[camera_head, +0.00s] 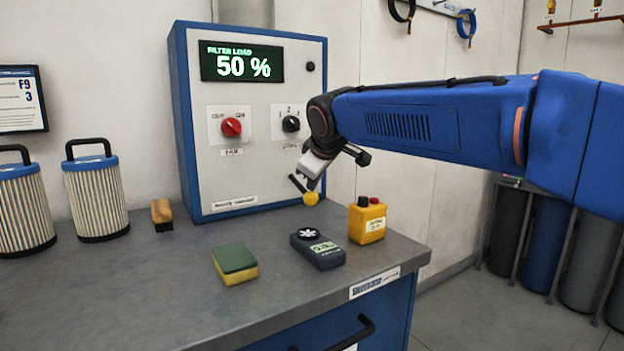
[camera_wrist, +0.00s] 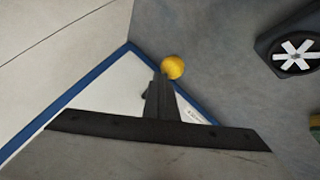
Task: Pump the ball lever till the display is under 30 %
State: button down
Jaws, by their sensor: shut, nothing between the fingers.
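The display (camera_head: 242,63) on the blue and white cabinet (camera_head: 235,170) reads FILTER LOAD 50 %. The ball lever's yellow ball (camera_head: 311,198) shows at the cabinet's lower right, with a short dark rod (camera_head: 297,183) beside it. My gripper (camera_head: 314,184) is shut with nothing in it, just above the ball. In the wrist view the yellow ball (camera_wrist: 173,67) lies just beyond the tips of my closed fingers (camera_wrist: 162,82). I cannot tell whether they touch. My gripper hides most of the lever's base.
A yellow control box (camera_head: 367,222), a dark meter (camera_head: 318,249) and a green-yellow sponge (camera_head: 236,264) stand on the grey bench (camera_head: 130,300). A brush (camera_head: 161,213) and two filter cartridges (camera_head: 97,198) (camera_head: 24,210) are at left. The bench's front left is clear.

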dwell(0.7)
jog(key=shift+r, duration=2.6)
jog(key=shift+r, duration=2.5)
jog(key=shift+s, duration=0.1)
